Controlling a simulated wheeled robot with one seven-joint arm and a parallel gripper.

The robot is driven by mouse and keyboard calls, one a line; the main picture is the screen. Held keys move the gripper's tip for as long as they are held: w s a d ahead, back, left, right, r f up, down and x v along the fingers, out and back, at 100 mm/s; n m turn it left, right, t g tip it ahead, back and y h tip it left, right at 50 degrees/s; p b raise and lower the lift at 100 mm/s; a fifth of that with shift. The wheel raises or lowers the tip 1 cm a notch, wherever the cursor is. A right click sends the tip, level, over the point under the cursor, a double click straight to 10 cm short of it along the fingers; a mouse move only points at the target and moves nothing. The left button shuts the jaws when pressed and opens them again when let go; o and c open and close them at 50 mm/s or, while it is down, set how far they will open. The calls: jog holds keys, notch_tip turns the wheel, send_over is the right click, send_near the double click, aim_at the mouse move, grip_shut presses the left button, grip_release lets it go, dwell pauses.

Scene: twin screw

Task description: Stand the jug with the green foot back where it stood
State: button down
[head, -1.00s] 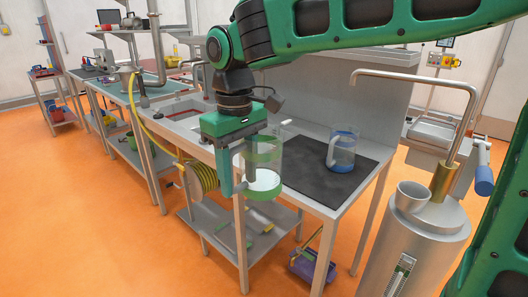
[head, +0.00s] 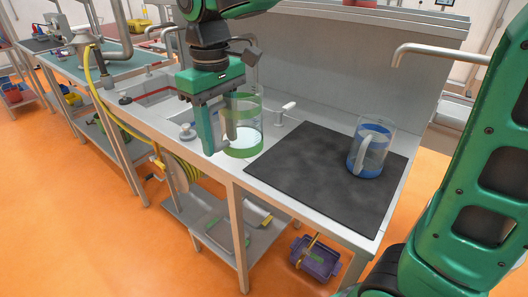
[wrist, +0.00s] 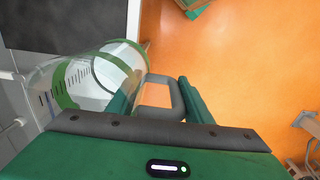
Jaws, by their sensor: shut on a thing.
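The clear jug with the green foot (head: 243,146) has a green band near its top and a white patch low inside. My gripper (head: 216,143) is shut on its handle, at the jug's left in the head view. In the wrist view the jug (wrist: 68,85) lies to the left, and its grey handle (wrist: 160,93) passes between the fingers. The jug looks about upright in the head view, at the worktop's front edge left of the mat. I cannot tell whether its foot touches the worktop. A jug with blue bands (head: 371,150) stands on the dark mat.
A small white tap (head: 285,112) stands behind the held jug. A sink (head: 150,97) lies to the left. A purple crate (head: 315,262) is below the worktop.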

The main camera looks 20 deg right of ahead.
aim_at(258, 111)
jog(key=w+d+f, duration=0.1)
jog(key=d+f, duration=0.1)
jog(key=d, duration=0.1)
jog(key=w+d+f, duration=0.2)
jog(key=d, duration=0.1)
jog(key=w+d+f, duration=0.2)
jog(key=d, duration=0.2)
jog(key=shift+w+f, duration=0.15)
jog(key=shift+f, duration=2.25)
jog(key=c, duration=0.9)
grip_release()
notch_tip(258, 111, up, 12)
jog(key=shift+r, duration=0.1)
